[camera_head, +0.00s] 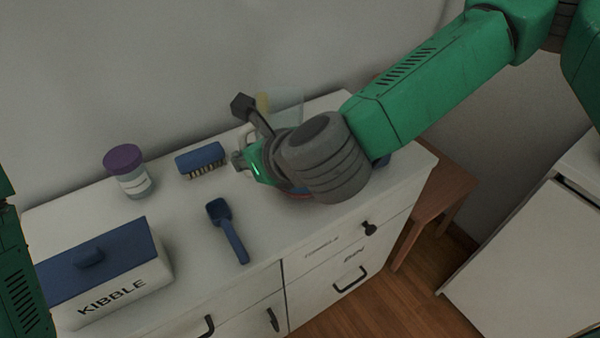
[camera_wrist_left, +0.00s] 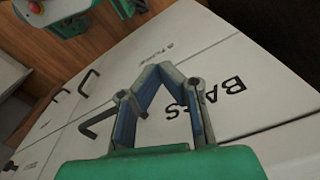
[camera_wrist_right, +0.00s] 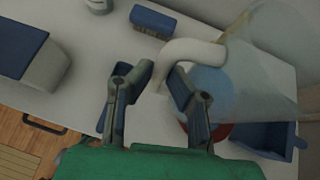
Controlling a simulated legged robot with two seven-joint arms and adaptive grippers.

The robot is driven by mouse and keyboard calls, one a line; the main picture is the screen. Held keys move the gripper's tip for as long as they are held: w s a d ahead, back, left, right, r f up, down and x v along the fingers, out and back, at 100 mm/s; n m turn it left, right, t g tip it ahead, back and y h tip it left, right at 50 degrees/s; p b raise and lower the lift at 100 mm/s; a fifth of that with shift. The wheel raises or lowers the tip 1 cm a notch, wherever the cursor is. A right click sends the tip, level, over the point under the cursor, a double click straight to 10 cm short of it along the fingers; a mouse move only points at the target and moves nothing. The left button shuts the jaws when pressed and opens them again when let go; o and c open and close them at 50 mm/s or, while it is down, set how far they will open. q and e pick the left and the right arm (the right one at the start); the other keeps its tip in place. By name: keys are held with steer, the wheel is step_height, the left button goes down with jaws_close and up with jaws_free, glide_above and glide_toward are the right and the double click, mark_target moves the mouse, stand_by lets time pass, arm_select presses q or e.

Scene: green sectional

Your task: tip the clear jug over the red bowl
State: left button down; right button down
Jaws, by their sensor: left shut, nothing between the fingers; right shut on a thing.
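The clear jug (camera_wrist_right: 268,55) is in the right wrist view, with its pale handle (camera_wrist_right: 195,50) reaching between my right fingers. In the head view the jug (camera_head: 287,105) is a faint shape behind my wrist. My right gripper (camera_wrist_right: 157,78) is shut on the handle; it also shows in the head view (camera_head: 243,160). The red bowl (camera_wrist_right: 218,132) lies below the jug, mostly hidden by a finger and the jug; its inside looks blue. I cannot tell the jug's exact tilt. My left gripper (camera_wrist_left: 155,78) is shut and empty, in front of the cabinet's labelled fronts.
On the white cabinet top (camera_head: 190,215) are a kibble box (camera_head: 105,270), a purple-lidded jar (camera_head: 128,170), a brush (camera_head: 200,158) and a blue scoop (camera_head: 227,230). A blue container (camera_wrist_right: 262,138) is beside the bowl. A brown stool (camera_head: 440,185) stands at the right.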

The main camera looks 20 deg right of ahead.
mark_target(244, 134)
steer(key=shift+d+r, duration=0.1)
steer(key=shift+d, duration=0.05)
step_height(244, 134, up, 4)
steer(key=p, duration=0.3)
steer(key=shift+r+p, duration=0.1)
steer(key=shift+p, duration=0.25)
stand_by(0.7)
